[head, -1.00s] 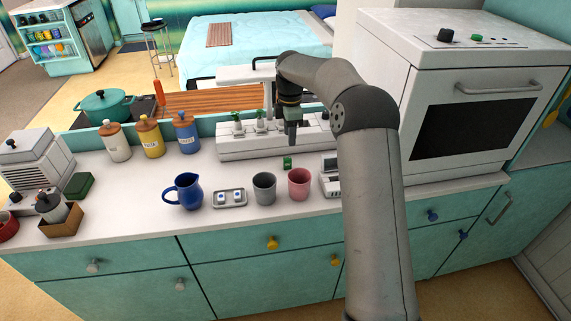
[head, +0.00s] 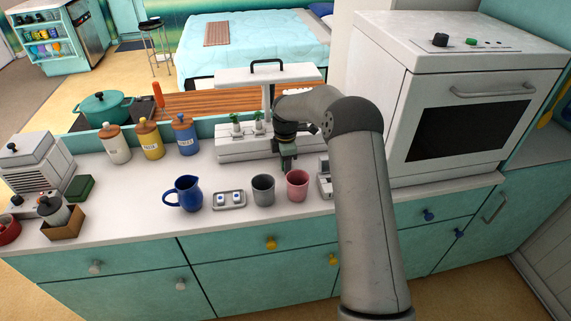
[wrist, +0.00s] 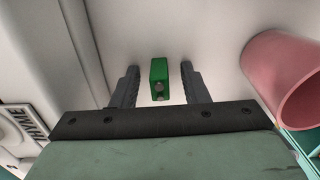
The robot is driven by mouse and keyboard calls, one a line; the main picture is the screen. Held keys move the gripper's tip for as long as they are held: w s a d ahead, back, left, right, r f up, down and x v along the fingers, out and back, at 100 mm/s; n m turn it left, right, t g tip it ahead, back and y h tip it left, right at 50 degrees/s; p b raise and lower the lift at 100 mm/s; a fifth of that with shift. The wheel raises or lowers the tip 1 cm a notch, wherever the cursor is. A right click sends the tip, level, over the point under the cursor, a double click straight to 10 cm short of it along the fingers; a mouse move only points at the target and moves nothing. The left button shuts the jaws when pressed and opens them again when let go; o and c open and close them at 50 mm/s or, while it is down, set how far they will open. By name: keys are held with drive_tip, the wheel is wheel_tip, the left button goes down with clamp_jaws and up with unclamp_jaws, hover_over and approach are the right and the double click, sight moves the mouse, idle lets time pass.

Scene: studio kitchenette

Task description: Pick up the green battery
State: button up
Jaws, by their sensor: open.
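I cannot tell how far the fingertips are above the counter. In the head view my gripper (head: 287,168) is low over the counter, behind the cups, and the battery is hidden there.
A pink cup (head: 298,185) stands close by; it also shows at the right of the wrist view (wrist: 283,75). A grey cup (head: 263,189), a small tray (head: 229,207) and a blue jug (head: 183,193) stand further left. A white rack (head: 232,148) with green plants is behind.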

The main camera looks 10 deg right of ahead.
clamp_jaws()
drive_tip(key=shift+r, duration=0.1)
drive_tip(key=shift+r, duration=0.45)
wheel_tip(320, 180, up, 2)
drive_tip(key=shift+r, duration=0.15)
drive_tip(key=s+r+b, duration=0.2)
drive_tip(key=s+r, duration=0.3)
drive_tip(key=s, duration=0.2)
drive_tip(key=s+d+r+b, duration=0.1)
drive_tip(key=s+r+b, duration=0.1)
drive_tip(key=s+r, duration=0.2)
drive_tip(key=s, duration=0.3)
drive_tip(key=shift+r, duration=0.35)
